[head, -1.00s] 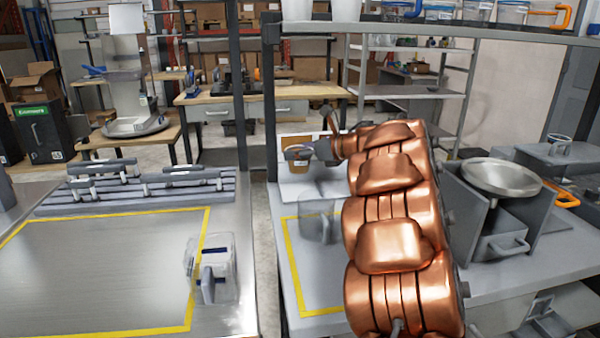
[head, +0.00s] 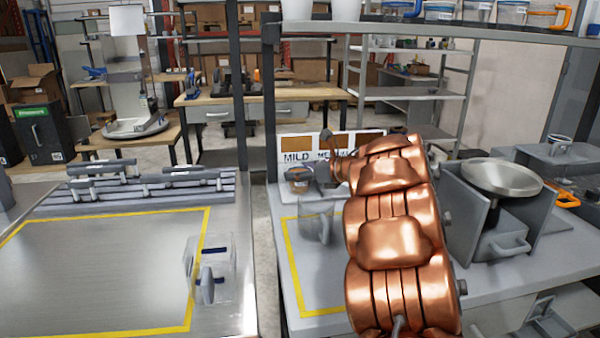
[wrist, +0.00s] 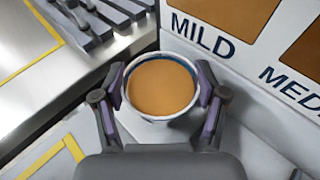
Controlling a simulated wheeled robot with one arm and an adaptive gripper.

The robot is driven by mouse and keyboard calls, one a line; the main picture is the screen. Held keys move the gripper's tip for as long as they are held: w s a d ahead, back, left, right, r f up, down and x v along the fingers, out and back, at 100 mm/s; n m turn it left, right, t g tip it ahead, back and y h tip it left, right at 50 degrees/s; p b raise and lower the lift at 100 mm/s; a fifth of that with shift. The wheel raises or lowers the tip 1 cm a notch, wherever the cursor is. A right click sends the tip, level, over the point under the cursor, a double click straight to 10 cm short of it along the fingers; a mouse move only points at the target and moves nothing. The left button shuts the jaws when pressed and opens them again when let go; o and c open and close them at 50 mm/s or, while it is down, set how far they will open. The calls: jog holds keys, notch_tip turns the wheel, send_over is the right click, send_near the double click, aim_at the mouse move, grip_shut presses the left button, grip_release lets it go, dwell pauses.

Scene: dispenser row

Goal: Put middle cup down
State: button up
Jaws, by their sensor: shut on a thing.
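The cup (wrist: 162,88), filled with brown contents, sits between the two fingers of my gripper (wrist: 162,92) in the wrist view. The fingers are shut on its sides, and it looks upright. In the head view the same cup (head: 297,186) is small, in front of the sign reading MILD, with my gripper (head: 308,180) at its right. The cup is close to the white surface (wrist: 150,130); I cannot tell whether its base touches it. No other cup of a row is clearly identifiable.
The sign board (head: 300,146) with brown squares stands just behind the cup. A clear jug (head: 316,222) stands on the counter inside a yellow outline. Another clear container (head: 215,268) is on the left steel table. A scale-like pan (head: 500,177) stands right.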

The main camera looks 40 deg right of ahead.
jog(key=o, duration=1.4)
jog(key=shift+r+p, duration=0.15)
jog(key=shift+p, duration=0.15)
jog(key=shift+s+d, duration=0.2)
jog(key=shift+s, duration=0.1)
jog(key=v, duration=0.6)
jog(key=shift+s+r+b, duration=0.2)
jog(key=shift+s+b, duration=0.15)
jog(key=shift+s, duration=0.05)
